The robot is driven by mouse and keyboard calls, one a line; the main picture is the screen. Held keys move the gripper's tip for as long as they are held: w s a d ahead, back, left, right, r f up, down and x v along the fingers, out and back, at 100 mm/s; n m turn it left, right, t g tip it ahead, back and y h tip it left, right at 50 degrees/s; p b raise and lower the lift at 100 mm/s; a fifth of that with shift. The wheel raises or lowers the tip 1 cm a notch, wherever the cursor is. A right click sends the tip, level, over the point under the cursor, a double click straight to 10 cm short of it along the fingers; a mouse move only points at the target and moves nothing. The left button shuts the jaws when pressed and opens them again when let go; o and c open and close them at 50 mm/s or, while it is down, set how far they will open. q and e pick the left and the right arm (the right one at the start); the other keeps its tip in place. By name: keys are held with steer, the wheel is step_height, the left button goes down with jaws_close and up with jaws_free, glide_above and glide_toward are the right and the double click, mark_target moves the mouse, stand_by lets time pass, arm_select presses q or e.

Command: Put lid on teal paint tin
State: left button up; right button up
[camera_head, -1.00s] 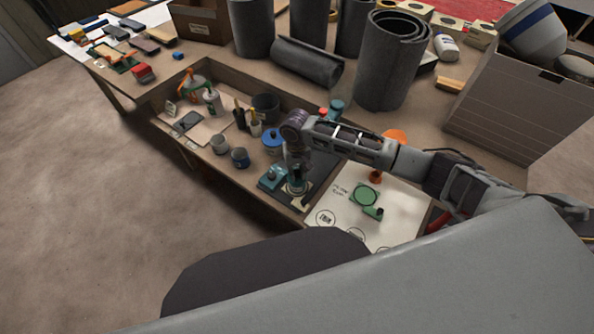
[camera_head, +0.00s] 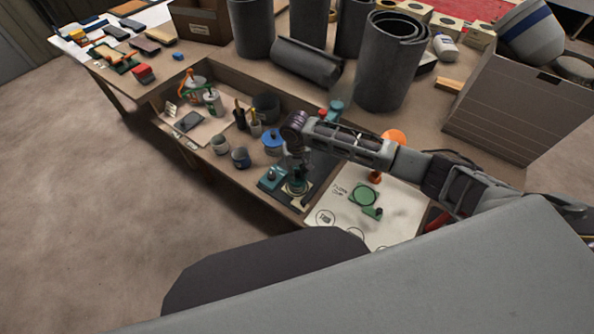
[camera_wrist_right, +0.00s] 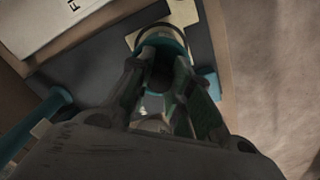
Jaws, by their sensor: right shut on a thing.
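My right gripper (camera_head: 297,182) points down over the dark mat at the front of the bench. In the right wrist view its fingers (camera_wrist_right: 165,68) are closed on a teal round piece, seemingly the lid (camera_wrist_right: 163,36), of which a curved rim shows. A pale square lies under it, over the dark mat. The fingers hide most of what is below, so I cannot tell whether the lid touches the teal tin. In the head view a teal rim (camera_head: 296,190) shows at the fingertips. My left gripper is not in view.
A teal block-like item (camera_head: 271,178) stands close left of the gripper, and a blue-topped tin (camera_head: 272,139) behind it. Grey rolls (camera_head: 393,62) stand at the back.

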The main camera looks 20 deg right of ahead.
stand_by(0.5)
stand_by(0.3)
steer(key=o, duration=1.3)
steer(key=shift+r+p, duration=0.1)
steer(key=shift+p, duration=0.2)
steer(key=shift+r+p, duration=3.4)
steer(key=shift+p, duration=0.95)
jaws_close()
steer(key=shift+f+b, duration=0.5)
steer(key=shift+f, duration=1.05)
